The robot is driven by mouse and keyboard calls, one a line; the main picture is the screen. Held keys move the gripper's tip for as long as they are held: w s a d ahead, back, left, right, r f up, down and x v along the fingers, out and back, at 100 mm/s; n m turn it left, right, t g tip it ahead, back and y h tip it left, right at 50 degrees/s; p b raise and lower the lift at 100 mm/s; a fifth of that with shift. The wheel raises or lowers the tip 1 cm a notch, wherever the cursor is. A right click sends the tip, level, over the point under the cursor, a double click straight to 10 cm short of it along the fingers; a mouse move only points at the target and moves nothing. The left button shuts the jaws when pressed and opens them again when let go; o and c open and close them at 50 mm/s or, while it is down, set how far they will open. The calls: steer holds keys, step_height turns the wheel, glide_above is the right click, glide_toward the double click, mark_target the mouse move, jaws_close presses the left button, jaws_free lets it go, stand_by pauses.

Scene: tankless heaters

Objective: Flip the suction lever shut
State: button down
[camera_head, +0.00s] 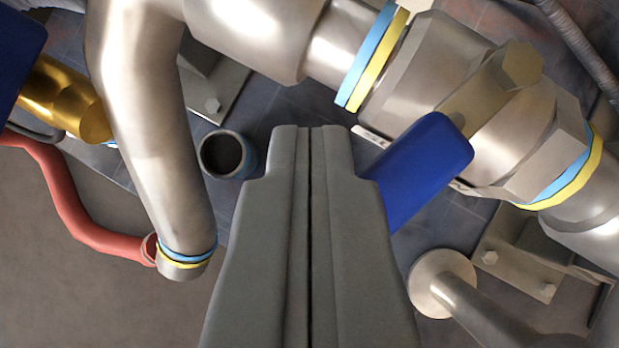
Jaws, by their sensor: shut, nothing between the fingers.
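A blue lever (425,165) sits on a large metal valve body (490,105) at the right of the view. The lever slants from its upper right end near the valve down to the left, where my gripper hides part of it. My gripper (311,130) is shut and empty, with its fingertips just left of the lever. Whether the finger touches the lever, I cannot tell. A label on the valve behind the lever is mostly covered. I cannot tell which lever is the suction one from markings.
A curved metal pipe (145,120) runs down the left side. A red hose (75,215), a brass fitting (65,95) and another blue part (15,50) are at far left. An open pipe end (222,155) is left of my gripper. A round-flanged rod (445,285) is at lower right.

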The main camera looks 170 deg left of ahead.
steer(key=shift+s+d, duration=0.2)
steer(key=shift+s, duration=0.05)
steer(key=shift+s+d, duration=1)
steer(key=shift+s, duration=0.1)
